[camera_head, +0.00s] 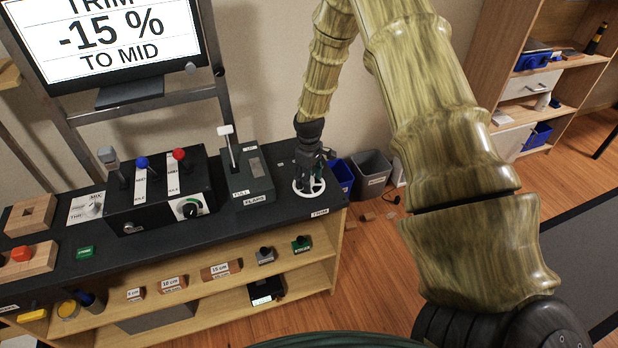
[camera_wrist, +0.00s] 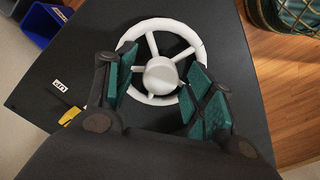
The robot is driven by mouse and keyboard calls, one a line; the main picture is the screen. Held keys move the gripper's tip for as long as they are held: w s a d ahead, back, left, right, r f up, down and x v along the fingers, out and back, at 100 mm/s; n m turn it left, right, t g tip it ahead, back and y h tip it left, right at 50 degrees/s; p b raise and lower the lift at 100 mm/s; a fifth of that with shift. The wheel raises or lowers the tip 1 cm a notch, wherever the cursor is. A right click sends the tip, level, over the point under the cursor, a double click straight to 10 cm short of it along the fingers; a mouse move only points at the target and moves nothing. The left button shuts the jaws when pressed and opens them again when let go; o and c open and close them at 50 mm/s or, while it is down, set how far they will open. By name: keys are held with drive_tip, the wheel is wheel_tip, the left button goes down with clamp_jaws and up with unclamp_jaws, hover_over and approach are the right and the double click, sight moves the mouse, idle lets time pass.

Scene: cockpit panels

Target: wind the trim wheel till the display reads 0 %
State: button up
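The display (camera_head: 110,48) at the upper left of the head view reads "TRIM -15 % TO MID". The white trim wheel (camera_head: 320,188) lies flat at the right end of the dark bench, with spokes and a round hub. In the wrist view the wheel (camera_wrist: 160,74) is seen from above. My gripper (camera_head: 308,164) points down over it. In the wrist view my gripper (camera_wrist: 163,90) has its green-padded fingers spread wide apart, overlapping the left and right sides of the rim. I cannot tell whether the pads touch the rim.
The flaps lever box (camera_head: 246,183) stands just left of the wheel. A black lever panel (camera_head: 160,195) stands farther left. Bins (camera_head: 372,170) stand on the floor to the right. A shelf below the bench holds several labelled blocks (camera_head: 220,270).

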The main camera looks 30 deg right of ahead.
drive_tip(key=c, duration=0.9)
drive_tip(key=shift+m, duration=0.4)
drive_tip(key=m, duration=0.4)
drive_tip(key=shift+m+b, duration=0.4)
drive_tip(key=m, duration=0.4)
drive_tip(key=shift+m, duration=0.4)
drive_tip(key=o, duration=1)
drive_tip(key=shift+o, duration=0.2)
